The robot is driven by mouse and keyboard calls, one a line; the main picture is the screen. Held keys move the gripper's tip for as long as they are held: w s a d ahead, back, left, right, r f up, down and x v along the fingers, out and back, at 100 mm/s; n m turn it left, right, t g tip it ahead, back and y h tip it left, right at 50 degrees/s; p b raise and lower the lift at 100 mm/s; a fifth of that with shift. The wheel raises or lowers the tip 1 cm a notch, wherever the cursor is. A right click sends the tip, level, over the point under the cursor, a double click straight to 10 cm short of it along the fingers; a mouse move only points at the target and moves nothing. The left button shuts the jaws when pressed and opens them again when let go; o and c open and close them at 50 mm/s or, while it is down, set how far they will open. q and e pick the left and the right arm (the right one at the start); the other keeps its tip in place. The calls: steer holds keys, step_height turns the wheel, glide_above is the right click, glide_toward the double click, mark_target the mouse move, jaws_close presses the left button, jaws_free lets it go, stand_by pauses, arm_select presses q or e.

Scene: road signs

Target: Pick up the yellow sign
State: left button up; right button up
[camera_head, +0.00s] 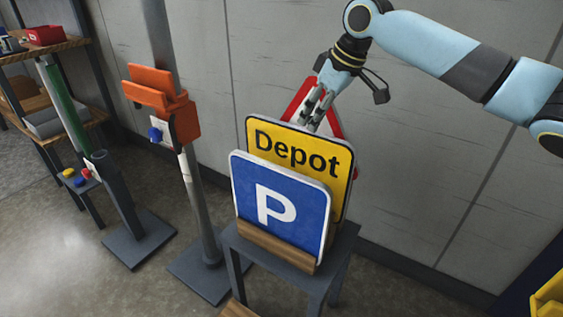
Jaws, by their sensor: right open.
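The yellow sign (299,145), marked "Depot" in black, stands upright in a wooden holder (275,245) on a small dark stand. A blue sign with a white P (279,207) stands in front of it and hides its lower part. A red and white triangular sign (300,98) is partly visible behind it. My right gripper (313,115) comes down from above at the yellow sign's top edge, its fingers open. I cannot tell whether the fingers touch the sign or straddle it. My left gripper is not in view.
Left of the stand is a grey post (201,205) with an orange clamp-like head (163,103). Farther left are a green and grey post (115,190) and a shelf (45,50). A concrete wall (430,150) is close behind. A yellow bin (548,295) shows at lower right.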

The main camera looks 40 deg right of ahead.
mark_target(306, 130)
steer(key=b+x, duration=0.1)
steer(key=x, duration=0.3)
steer(key=shift+w+a+f, duration=0.1)
steer(key=shift+w+f, duration=0.1)
steer(key=shift+f, duration=0.1)
steer(key=shift+w+f, duration=0.2)
steer(key=shift+f, duration=0.1)
steer(key=x, duration=0.2)
steer(key=b+x, duration=0.1)
steer(key=x, duration=0.2)
steer(key=shift+w, duration=0.35)
arm_select(q)
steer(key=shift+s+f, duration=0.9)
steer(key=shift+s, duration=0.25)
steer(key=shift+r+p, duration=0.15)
steer(key=shift+p, duration=0.15)
arm_select(e)
steer(key=shift+f, duration=0.25)
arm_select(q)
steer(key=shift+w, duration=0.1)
arm_select(e)
jaws_close()
